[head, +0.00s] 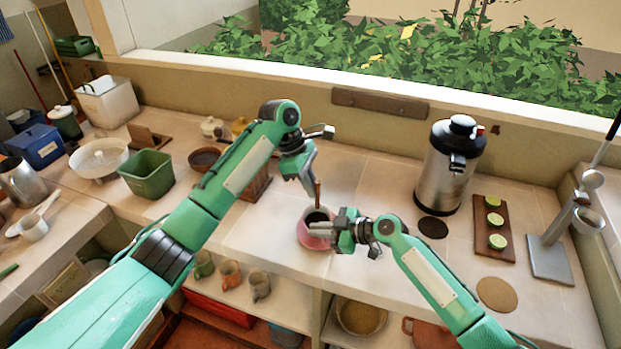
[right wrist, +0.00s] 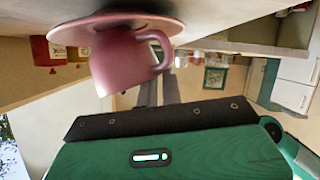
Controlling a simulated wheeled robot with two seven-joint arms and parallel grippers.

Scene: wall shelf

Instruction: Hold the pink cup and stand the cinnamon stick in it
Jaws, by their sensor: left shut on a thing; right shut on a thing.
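The pink cup (head: 304,226) stands upright on the tiled counter, with a dark inside. In the right wrist view, which is upside down, the cup (right wrist: 118,62) sits on a pink saucer (right wrist: 75,35), its handle toward my gripper's fingers. My right gripper (head: 334,232) is shut on the cup's handle from the right. My left gripper (head: 311,184) is above the cup, shut on the brown cinnamon stick (head: 318,195). The stick points down, nearly upright, its lower end at the cup's mouth. I cannot tell whether it is inside the rim.
A steel dispenser (head: 447,168) and a dark round coaster (head: 433,228) stand right of the cup. A board with lime halves (head: 507,242) lies further right. A green bin (head: 147,175) and a brown bowl (head: 204,159) are at left. Mugs (head: 231,274) sit below the counter edge.

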